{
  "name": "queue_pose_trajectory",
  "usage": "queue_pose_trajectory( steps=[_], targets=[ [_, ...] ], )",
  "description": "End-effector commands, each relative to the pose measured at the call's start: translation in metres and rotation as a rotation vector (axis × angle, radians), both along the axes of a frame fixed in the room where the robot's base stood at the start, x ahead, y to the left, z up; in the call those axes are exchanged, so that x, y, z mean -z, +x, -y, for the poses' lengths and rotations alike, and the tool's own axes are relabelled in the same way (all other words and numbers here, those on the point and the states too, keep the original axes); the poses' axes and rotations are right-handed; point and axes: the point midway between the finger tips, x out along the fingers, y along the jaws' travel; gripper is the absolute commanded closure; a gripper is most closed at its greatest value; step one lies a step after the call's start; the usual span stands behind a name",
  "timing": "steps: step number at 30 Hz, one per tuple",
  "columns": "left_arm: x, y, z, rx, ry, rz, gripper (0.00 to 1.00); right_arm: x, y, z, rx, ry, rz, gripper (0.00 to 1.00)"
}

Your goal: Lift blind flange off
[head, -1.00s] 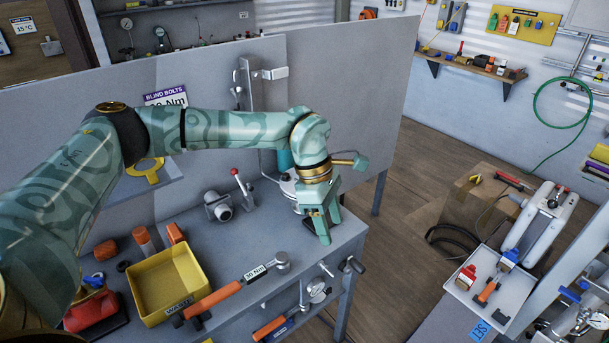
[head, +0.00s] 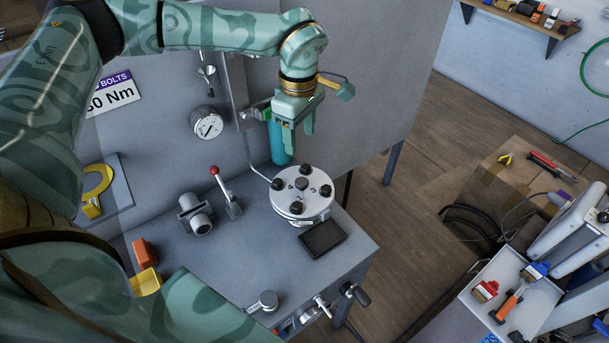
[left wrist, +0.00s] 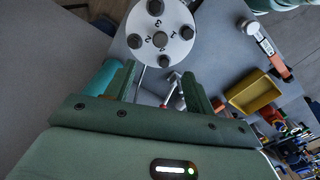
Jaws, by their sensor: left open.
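The blind flange (head: 313,199) is a round pale-grey disc on its mount at the bench's right end. Several dark bolt heads ring a dark centre knob. My left gripper (head: 296,127) is open and empty, fingers pointing down, above the bench and apart from the flange. In the head view it shows higher in the picture than the flange. In the left wrist view the flange face (left wrist: 177,28), with painted numbers by the bolts, lies beyond the open fingers (left wrist: 160,85). My right gripper is not in view.
A teal cylinder (head: 279,142) stands behind the flange, near the upright panel (head: 375,90). A black pad (head: 323,238) lies in front of it. A red-knobbed lever (head: 228,193) and a grey fitting (head: 195,215) stand left. A yellow bin (left wrist: 253,92) shows in the wrist view.

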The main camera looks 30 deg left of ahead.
Motion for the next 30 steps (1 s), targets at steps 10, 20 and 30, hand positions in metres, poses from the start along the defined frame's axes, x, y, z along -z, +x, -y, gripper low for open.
queue_pose_trajectory(
  steps=[10, 20, 30],
  targets=[
    [0.083, -0.001, 0.0, 0.001, 0.0, -0.003, 0.46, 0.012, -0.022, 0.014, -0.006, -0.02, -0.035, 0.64],
    [0.118, 0.003, 0.001, 0.0, 0.0, -0.003, 0.46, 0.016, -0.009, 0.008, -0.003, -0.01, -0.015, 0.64],
    [0.148, 0.005, 0.001, 0.001, -0.001, 0.0, 0.46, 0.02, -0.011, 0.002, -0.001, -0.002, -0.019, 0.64]
  ],
)
